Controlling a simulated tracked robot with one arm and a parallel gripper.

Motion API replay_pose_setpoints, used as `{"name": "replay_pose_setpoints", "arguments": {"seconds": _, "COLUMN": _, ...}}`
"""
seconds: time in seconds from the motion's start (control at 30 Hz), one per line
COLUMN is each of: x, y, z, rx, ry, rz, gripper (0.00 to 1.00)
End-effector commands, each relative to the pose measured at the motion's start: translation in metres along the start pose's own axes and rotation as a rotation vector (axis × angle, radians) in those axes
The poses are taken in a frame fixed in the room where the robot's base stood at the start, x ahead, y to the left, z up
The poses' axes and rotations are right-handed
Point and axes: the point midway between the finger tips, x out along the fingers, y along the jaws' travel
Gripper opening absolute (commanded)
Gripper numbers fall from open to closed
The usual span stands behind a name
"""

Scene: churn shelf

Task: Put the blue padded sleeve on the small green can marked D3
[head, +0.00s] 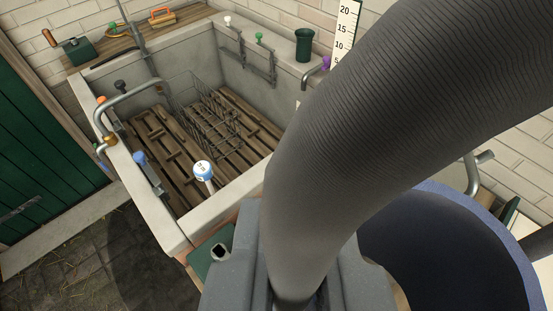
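A wide round opening with a blue rim and dark inside, which looks like the blue padded sleeve (480,205), fills the lower right, close to the camera. A thick grey ribbed strap arches from the bottom middle to the top right; its join to the sleeve is out of view. The grey jaws of my gripper (303,288) stand on both sides of the strap's lower end and appear shut on it. No small green can marked D3 can be made out. A dark green cup (304,45) stands on the trough's back right rim, with no readable mark.
A stone trough (160,205) with wooden slats and a wire rack (210,115) lies ahead. A bent pipe (125,92) and a blue-white knob (203,171) rise at its near side. A green door (45,140) is left. A ruler (346,28) stands behind the strap.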

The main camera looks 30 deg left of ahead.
Motion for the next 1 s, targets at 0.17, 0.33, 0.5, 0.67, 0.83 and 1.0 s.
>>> {"name": "replay_pose_setpoints", "arguments": {"seconds": 0.17, "x": 0.005, "y": 0.004, "z": 0.011, "rx": 0.002, "ry": 0.0, "rz": 0.005, "gripper": 0.0}}
{"name": "replay_pose_setpoints", "arguments": {"seconds": 0.33, "x": 0.011, "y": 0.005, "z": 0.025, "rx": 0.003, "ry": 0.0, "rz": 0.006, "gripper": 0.0}}
{"name": "replay_pose_setpoints", "arguments": {"seconds": 0.5, "x": 0.017, "y": 0.006, "z": 0.04, "rx": 0.004, "ry": 0.001, "rz": 0.007, "gripper": 0.0}}
{"name": "replay_pose_setpoints", "arguments": {"seconds": 0.67, "x": 0.021, "y": 0.006, "z": 0.05, "rx": 0.002, "ry": 0.002, "rz": 0.007, "gripper": 0.0}}
{"name": "replay_pose_setpoints", "arguments": {"seconds": 0.83, "x": 0.022, "y": 0.006, "z": 0.053, "rx": 0.002, "ry": 0.001, "rz": 0.007, "gripper": 0.0}}
{"name": "replay_pose_setpoints", "arguments": {"seconds": 1.0, "x": 0.022, "y": 0.006, "z": 0.052, "rx": 0.002, "ry": 0.002, "rz": 0.007, "gripper": 0.0}}
